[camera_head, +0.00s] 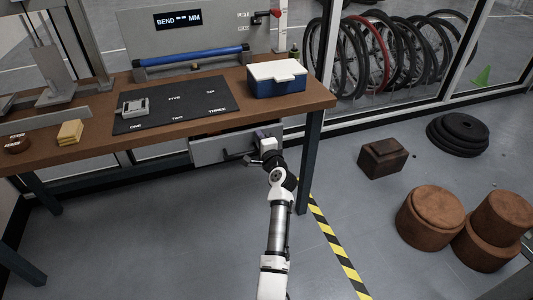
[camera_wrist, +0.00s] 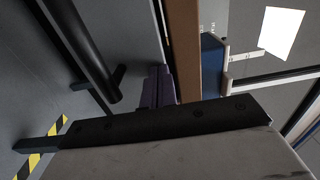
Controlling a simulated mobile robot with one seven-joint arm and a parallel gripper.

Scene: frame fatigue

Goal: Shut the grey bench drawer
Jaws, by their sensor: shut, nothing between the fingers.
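The grey bench drawer (camera_head: 210,150) sits under the bench's front edge, towards its right end. Its plain grey front also shows in the wrist view (camera_wrist: 125,30), with a dark bar handle (camera_wrist: 80,45) across it. A narrow dark gap shows between the front's top edge and the wooden bench top; I cannot tell how far out the drawer stands. My gripper (camera_head: 262,136) is at the right part of the drawer front. Its purple-grey fingers (camera_wrist: 158,82) are shut and empty, beside the handle near the top edge. They look close to the front; I cannot tell whether they touch.
The wooden bench (camera_head: 320,97) carries a blue box with a white lid (camera_head: 277,80) and a black mat (camera_head: 195,98) above the drawer. A bench leg (camera_head: 309,165) stands just right of my arm. Brown blocks (camera_head: 383,158) lie on the floor further right.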

